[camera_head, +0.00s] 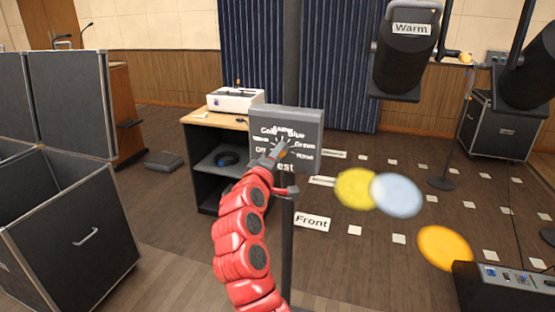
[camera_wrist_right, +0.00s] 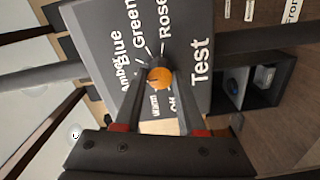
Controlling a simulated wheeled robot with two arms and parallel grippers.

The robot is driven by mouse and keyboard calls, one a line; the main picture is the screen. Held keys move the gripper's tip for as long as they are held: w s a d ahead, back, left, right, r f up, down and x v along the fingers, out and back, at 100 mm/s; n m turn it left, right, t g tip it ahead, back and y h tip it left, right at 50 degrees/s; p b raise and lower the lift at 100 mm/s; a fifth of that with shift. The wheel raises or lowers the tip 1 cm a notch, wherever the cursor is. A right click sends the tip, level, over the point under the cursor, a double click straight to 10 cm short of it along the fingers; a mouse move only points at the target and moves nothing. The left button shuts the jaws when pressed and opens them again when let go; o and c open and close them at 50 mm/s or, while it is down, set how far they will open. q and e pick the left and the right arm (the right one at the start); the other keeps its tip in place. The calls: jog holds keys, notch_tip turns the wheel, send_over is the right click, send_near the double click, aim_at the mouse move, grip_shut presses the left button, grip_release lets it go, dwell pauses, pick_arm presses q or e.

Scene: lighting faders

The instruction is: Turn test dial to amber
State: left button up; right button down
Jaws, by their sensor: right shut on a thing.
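The test dial is a small orange knob (camera_wrist_right: 159,77) on a grey panel box (camera_head: 314,118) marked Test. In the right wrist view the panel is turned sideways, with labels Amber, Blue, Green, Rose, Warm and Off around the knob. My right gripper (camera_wrist_right: 158,84) has one finger on each side of the knob and is shut on it. In the head view my red right arm reaches up to the panel, and the right gripper (camera_head: 281,150) covers the knob and some labels. I cannot tell which label the knob points to. My left gripper is not in view.
The panel stands on a dark post (camera_head: 287,240). A desk (camera_head: 200,118) with a white device (camera_head: 236,99) stands behind it to the left. Black cases (camera_head: 75,235) stand at left. Lamps (camera_head: 405,50) hang at upper right. A small console (camera_head: 500,290) is at lower right.

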dwell(0.3)
jog(key=shift+c, duration=2.4)
grip_release()
jog(key=v, duration=1.7)
jog(key=shift+s+b, duration=0.2)
jog(key=shift+b, duration=0.25)
jog(key=shift+w, duration=0.1)
